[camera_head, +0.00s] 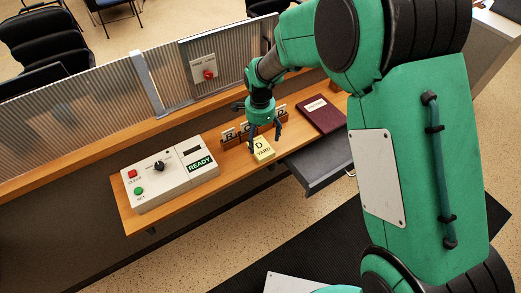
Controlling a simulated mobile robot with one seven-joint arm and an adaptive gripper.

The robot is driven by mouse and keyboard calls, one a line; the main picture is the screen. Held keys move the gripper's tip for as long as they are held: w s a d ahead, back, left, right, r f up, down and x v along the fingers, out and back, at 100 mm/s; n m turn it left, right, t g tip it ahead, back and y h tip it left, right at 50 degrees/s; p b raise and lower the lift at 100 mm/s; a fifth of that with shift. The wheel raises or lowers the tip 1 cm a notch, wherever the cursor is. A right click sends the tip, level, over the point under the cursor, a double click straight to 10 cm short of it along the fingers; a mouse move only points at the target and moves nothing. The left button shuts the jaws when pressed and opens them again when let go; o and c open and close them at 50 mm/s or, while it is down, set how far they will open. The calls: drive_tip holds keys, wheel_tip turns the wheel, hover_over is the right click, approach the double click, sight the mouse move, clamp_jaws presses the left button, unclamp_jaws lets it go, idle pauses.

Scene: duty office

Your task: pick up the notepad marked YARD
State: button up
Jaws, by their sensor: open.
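The notepad marked YARD (263,149) is a small yellow pad with a large "D" above the word. It lies on the wooden desk shelf, near its front edge. My gripper (264,136) points down just above and behind the notepad, with its dark fingers apart. I cannot tell whether a finger touches the pad. Nothing shows between the fingers. The green arm comes in from the right and hides part of the desk behind the gripper.
A white control box (170,178) with a knob, buttons and a READY sign stands to the left. Lettered cards in a wooden rack (229,136) stand behind the notepad. A maroon book (320,115) lies to the right. A grey drawer (318,163) juts out below. A ribbed screen (205,75) rises behind.

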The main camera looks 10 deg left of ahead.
sight(260, 147)
drive_tip(key=shift+f, duration=0.15)
drive_tip(key=shift+w+f+b, duration=0.1)
drive_tip(key=shift+f+b, duration=0.35)
drive_tip(key=shift+f, duration=2.05)
drive_tip(key=c, duration=1.3)
drive_tip(key=shift+r, duration=0.1)
drive_tip(key=shift+r, duration=0.55)
wheel_tip(260, 147, up, 2)
drive_tip(key=shift+r+p, duration=0.1)
drive_tip(key=shift+p, duration=0.25)
drive_tip(key=s+d, duration=0.2)
drive_tip(key=s, duration=0.2)
drive_tip(key=s+d+r, duration=0.1)
drive_tip(key=s+d, duration=0.2)
drive_tip(key=s, duration=0.2)
drive_tip(key=s+d+p, duration=0.1)
drive_tip(key=s+d, duration=0.2)
drive_tip(key=s, duration=0.1)
drive_tip(key=shift+s+r, duration=0.25)
drive_tip(key=shift+s, duration=0.15)
